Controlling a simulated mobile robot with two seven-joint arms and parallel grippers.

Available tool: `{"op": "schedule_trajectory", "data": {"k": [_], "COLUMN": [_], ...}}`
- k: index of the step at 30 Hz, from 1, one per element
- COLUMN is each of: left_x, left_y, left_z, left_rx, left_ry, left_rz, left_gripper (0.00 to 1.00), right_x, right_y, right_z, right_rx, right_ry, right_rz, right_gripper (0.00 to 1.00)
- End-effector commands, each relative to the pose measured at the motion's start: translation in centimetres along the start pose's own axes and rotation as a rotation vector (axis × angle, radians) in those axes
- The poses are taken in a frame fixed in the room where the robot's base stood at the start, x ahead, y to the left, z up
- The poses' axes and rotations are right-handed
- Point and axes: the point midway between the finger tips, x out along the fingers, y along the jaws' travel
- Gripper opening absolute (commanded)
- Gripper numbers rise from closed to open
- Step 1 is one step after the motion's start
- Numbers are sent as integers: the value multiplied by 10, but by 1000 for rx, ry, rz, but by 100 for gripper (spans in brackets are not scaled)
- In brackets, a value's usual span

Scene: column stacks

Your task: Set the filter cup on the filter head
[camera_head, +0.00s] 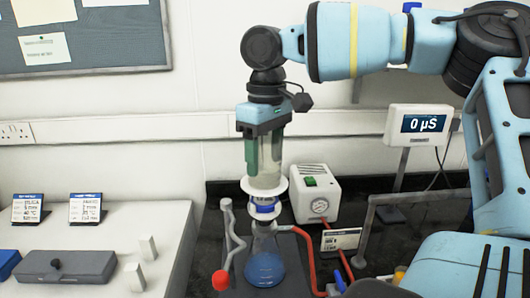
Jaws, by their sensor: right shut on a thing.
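My right gripper (263,152) comes down from the upper right, its green fingers shut on the filter cup. The filter cup (268,174) is a pale, see-through cylinder, about upright, with a wide white flange at its bottom. Directly below is the filter head (264,209), white with a blue band, on top of a glass flask (265,267) with blue liquid. The cup's flange is in line with the head and very close above it. I cannot tell whether they touch. My left gripper is not in view.
A white pump box with a gauge (318,201) stands behind right of the flask. A red hose (311,262) and a stand with a red knob (221,280) flank the flask. A display reading 0 µS (419,125) is at right. A grey case (68,267) lies on the left bench.

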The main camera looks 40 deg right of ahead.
Motion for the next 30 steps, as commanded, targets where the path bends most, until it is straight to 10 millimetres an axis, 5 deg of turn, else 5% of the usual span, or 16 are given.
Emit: {"op": "schedule_trajectory", "data": {"k": [30], "left_x": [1], "left_y": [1], "left_z": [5], "left_rx": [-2], "left_ry": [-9], "left_rz": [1], "left_gripper": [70], "right_x": [14], "right_y": [0], "right_z": [0], "right_rx": [0], "right_ry": [1], "right_rz": [-1], "right_gripper": [37]}}
